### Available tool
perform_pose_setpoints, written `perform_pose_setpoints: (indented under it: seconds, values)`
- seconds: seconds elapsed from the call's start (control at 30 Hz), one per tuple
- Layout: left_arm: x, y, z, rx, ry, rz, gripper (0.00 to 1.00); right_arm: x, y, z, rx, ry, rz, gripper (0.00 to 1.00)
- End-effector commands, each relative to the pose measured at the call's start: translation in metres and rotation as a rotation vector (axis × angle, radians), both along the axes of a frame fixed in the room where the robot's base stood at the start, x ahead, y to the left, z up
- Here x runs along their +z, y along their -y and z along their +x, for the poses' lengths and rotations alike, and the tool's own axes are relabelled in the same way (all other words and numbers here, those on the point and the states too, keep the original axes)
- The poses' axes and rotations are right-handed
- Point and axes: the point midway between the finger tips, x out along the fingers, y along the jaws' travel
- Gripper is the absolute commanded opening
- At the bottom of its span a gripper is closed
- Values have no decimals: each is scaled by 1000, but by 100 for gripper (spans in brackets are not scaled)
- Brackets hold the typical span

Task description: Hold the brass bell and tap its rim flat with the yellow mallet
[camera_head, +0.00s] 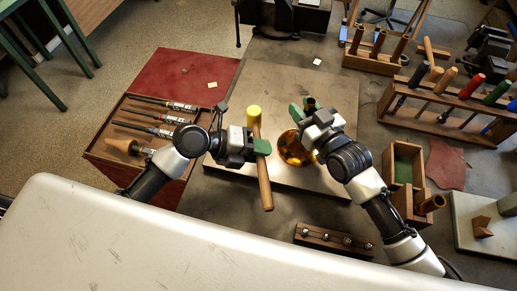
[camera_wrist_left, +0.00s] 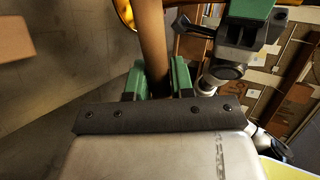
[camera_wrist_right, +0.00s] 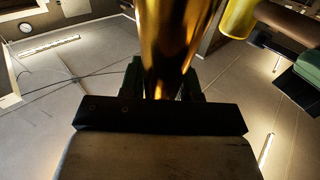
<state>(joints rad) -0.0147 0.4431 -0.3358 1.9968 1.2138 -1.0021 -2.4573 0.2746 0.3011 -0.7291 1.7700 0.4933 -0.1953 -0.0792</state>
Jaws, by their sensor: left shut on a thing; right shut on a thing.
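The yellow mallet has a yellow head (camera_head: 253,115) and a wooden handle (camera_head: 265,185) in the head view. My left gripper (camera_head: 262,147) is shut on the handle below the head; the handle also shows between the green fingers in the left wrist view (camera_wrist_left: 152,45). The brass bell (camera_head: 292,150) is to the right of the mallet, partly hidden by my right arm. My right gripper (camera_head: 304,110) is shut on the bell's narrower part, seen in the right wrist view (camera_wrist_right: 172,45). The yellow head also shows at that view's upper right (camera_wrist_right: 238,17). Mallet and bell appear apart.
A grey metal plate (camera_head: 220,165) lies under both grippers. A tray of screwdrivers (camera_head: 105,140) is at left. A wooden tool rack (camera_head: 440,120) and a green-lined box (camera_head: 405,175) are at right. A wooden block with metal pieces (camera_head: 333,240) is in front.

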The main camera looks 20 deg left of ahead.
Motion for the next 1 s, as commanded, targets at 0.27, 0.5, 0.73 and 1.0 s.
perform_pose_setpoints:
  seconds: [0.27,0.5,0.73,1.0]
  values:
    - [0,10,1,2,5,-7,0,-1,0,0,0,-1,-1,9]
    - [-4,37,1,2,5,-5,0,-1,0,0,0,-1,-1,9]
    - [-7,59,1,3,5,-4,0,-1,0,0,0,-2,-1,9]
    - [-9,70,1,4,5,-5,0,-1,0,0,0,-1,-1,9]
